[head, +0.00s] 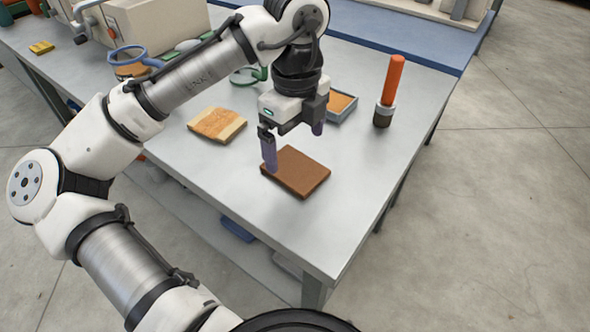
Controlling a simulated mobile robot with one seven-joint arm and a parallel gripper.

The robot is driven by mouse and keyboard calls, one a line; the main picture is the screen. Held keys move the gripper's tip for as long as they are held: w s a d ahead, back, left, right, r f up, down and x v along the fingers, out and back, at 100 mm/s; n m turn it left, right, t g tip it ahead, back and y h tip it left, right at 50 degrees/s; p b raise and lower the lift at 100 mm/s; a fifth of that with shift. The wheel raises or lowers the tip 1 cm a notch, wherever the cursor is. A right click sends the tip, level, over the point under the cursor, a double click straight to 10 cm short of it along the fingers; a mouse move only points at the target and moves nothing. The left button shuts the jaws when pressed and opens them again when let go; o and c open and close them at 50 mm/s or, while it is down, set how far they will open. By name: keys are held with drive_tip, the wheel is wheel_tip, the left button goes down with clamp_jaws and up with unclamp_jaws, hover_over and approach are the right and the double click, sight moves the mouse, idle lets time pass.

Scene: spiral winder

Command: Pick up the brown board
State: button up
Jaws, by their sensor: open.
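The brown board (300,175) is a flat, roughly square piece lying on the grey metal table near its front right edge. My gripper (293,143) points down just above the board's far side, with its two purple-blue fingers spread apart. The left finger overlaps the board's left corner in the picture; I cannot tell whether it touches. The right finger is beyond the board's far edge in the picture. Nothing is between the fingers.
A light wooden board (217,124) lies to the left. A tray with orange-brown content (341,104) sits behind my gripper. An orange-handled tool (390,85) stands upright to the right. The table (362,205) is clear right of the board.

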sight(295, 168)
drive_tip(key=shift+w+f+b, duration=0.1)
drive_tip(key=shift+f+b, duration=0.2)
drive_tip(key=shift+f, duration=2.45)
drive_tip(key=shift+c, duration=0.5)
drive_tip(key=c, duration=1)
